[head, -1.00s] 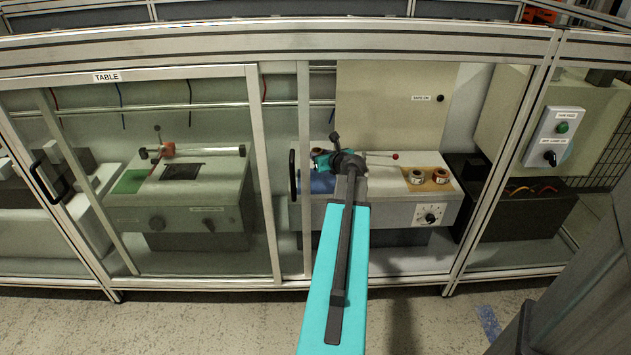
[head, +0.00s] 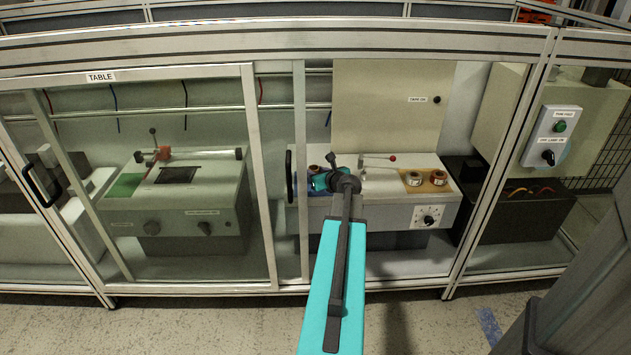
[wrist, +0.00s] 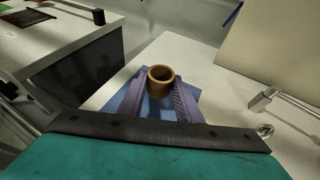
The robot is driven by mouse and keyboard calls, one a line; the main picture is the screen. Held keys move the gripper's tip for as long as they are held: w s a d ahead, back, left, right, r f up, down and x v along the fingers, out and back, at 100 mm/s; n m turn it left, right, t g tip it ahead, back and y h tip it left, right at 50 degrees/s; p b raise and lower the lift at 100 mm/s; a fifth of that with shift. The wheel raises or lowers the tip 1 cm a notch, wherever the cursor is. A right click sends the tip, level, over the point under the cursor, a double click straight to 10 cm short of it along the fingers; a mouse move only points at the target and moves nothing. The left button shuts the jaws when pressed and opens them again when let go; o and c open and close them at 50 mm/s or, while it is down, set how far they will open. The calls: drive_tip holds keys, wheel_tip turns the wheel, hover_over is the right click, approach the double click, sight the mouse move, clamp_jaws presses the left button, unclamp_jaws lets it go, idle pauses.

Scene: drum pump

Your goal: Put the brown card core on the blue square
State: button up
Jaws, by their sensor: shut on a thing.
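The brown card core (wrist: 160,80) is a short open tube, upright between the purple fingers of my gripper (wrist: 160,92) in the wrist view. The fingers are shut on it from both sides. The blue square (wrist: 125,100) lies on the pale bench top beneath the core and fingers, its edges showing on both sides. I cannot tell whether the core's lower end touches it. In the head view my gripper (head: 318,181) is at the left end of the right-hand bench, mostly hidden by my arm. A strip of the blue square (head: 298,184) shows beside it.
A lever with a red ball (head: 392,158) stands behind my arm. Two rolls sit on a brown mat (head: 427,187) to the right. A frame post (head: 301,150) and door handle (head: 290,177) are close on the left. The bench front has a dial (head: 429,220).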

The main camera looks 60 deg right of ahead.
drive_tip(key=shift+f+b, duration=0.45)
drive_tip(key=shift+f, duration=1.15)
drive_tip(key=shift+f, duration=0.15)
drive_tip(key=o, duration=1)
drive_tip(key=shift+r, duration=0.25)
drive_tip(key=p+v, duration=0.2)
drive_tip(key=v, duration=1)
drive_tip(key=shift+f, duration=0.1)
